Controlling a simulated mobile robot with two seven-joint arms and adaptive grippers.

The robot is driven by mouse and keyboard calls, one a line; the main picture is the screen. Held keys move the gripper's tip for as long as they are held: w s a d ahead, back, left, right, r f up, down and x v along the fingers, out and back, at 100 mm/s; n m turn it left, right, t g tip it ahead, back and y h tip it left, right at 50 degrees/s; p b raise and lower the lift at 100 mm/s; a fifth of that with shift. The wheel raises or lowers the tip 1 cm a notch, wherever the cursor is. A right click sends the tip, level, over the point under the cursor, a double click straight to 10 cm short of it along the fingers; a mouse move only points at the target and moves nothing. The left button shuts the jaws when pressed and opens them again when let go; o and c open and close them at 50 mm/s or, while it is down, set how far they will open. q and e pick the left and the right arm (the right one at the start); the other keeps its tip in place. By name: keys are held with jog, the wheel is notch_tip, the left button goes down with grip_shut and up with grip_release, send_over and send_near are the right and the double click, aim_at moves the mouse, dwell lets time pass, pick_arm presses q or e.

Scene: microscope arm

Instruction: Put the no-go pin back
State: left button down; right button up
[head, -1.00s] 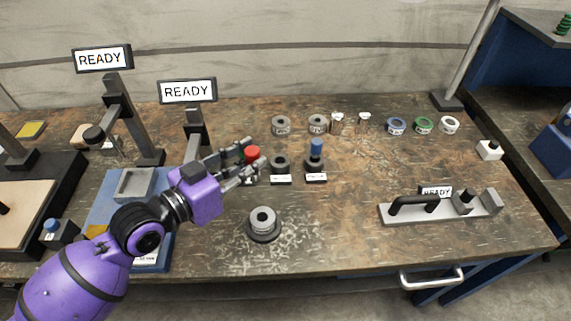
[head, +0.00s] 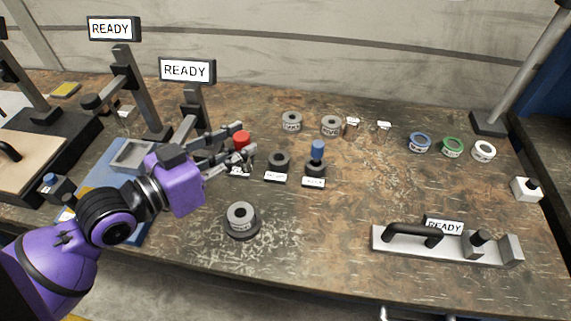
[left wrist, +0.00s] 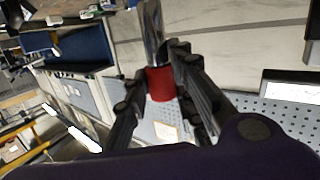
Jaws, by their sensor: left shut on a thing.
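My left gripper (head: 243,145) is shut on the red-handled no-go pin (head: 242,138). In the left wrist view the red handle (left wrist: 160,84) sits between the fingers, and a shiny metal shaft (left wrist: 152,35) extends from it. In the head view the fingers hide the pin's lower part. A small white label (head: 240,172) shows just below the gripper; whether a holder stands behind it is hidden. To the right, a dark round holder (head: 279,160) has an open centre, and a blue-handled pin (head: 317,150) stands upright in another holder (head: 315,169). My right gripper is not in view.
A grey ring on a dark base (head: 241,217) stands in front of the gripper. Posts with READY signs (head: 187,71) rise behind my left arm. Several rings line the back, including a green one (head: 452,147). A grey fixture (head: 445,247) lies front right. The table's middle right is clear.

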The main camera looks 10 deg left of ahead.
pick_arm(q)
jog(key=shift+d+r, duration=0.1)
jog(key=w+d+f, duration=0.1)
jog(key=w+f, duration=0.2)
jog(key=w, duration=0.1)
jog(key=w+d+f, duration=0.1)
jog(key=w+f, duration=0.1)
jog(key=w, duration=0.2)
jog(key=w+d+f, duration=0.1)
jog(key=w+f, duration=0.2)
jog(key=w, duration=0.1)
jog(key=shift+w+d+f+b, duration=0.1)
jog(key=shift+d+f+b, duration=0.1)
jog(key=shift+f+b, duration=0.15)
jog(key=shift+w+f, duration=0.3)
jog(key=f, duration=0.2)
jog(key=f+b, duration=0.1)
jog(key=shift+w+d+f, duration=0.15)
jog(key=shift+w+f, duration=0.1)
jog(key=shift+f, duration=0.15)
